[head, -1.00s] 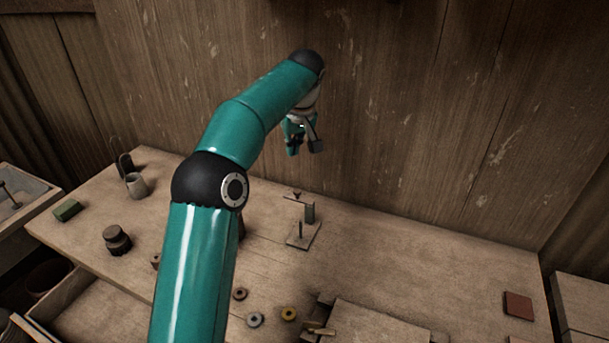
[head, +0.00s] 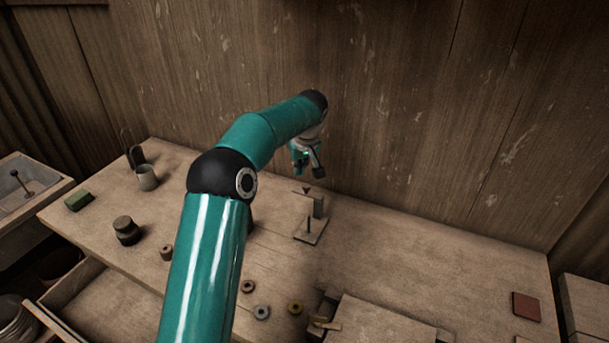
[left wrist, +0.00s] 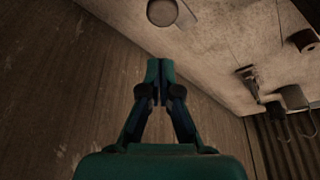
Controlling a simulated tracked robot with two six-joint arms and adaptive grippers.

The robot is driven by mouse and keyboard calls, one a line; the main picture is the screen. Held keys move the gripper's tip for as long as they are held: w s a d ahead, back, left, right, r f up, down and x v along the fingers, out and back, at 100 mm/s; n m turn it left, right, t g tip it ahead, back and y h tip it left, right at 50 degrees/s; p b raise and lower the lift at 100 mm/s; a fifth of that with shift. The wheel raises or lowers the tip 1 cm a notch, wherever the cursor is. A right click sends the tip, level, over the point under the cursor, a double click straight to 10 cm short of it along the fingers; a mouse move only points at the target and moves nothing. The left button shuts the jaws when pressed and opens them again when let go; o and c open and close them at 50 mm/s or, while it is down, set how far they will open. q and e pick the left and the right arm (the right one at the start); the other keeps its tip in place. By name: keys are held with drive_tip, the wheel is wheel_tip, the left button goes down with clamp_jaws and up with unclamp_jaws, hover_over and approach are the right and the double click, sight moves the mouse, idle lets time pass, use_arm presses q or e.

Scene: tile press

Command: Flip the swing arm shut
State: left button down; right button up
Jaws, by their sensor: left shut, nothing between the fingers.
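A small press stand (head: 312,235) with a flat base plate, a thin pin and an upright block stands on the bench near the back wall. A thin swing arm (head: 307,193) reaches left from the block's top, with a small dark cone on it. My left gripper (head: 308,172) hangs just above and behind the stand, apart from it in the picture. In the left wrist view its fingers (left wrist: 158,75) are together and empty. My right gripper is in neither view. My left arm hides part of the bench.
A grey cup (head: 147,178), a dark lidded jar (head: 126,231) and a green block (head: 79,200) stand at left. A red tile (head: 526,306) lies far right. The bench right of the stand is mostly clear.

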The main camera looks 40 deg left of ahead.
sight(307, 190)
use_arm(q)
drive_tip(key=d, duration=0.1)
drive_tip(key=s+d, duration=0.1)
drive_tip(key=d, duration=0.1)
drive_tip(key=shift+s+d+f, duration=0.1)
drive_tip(key=shift+s+d, duration=0.05)
drive_tip(key=shift+s, duration=0.1)
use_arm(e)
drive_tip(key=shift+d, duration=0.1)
use_arm(q)
drive_tip(key=shift+s+n+b, duration=0.2)
drive_tip(key=shift+n+b, duration=0.1)
drive_tip(key=shift+b, duration=0.05)
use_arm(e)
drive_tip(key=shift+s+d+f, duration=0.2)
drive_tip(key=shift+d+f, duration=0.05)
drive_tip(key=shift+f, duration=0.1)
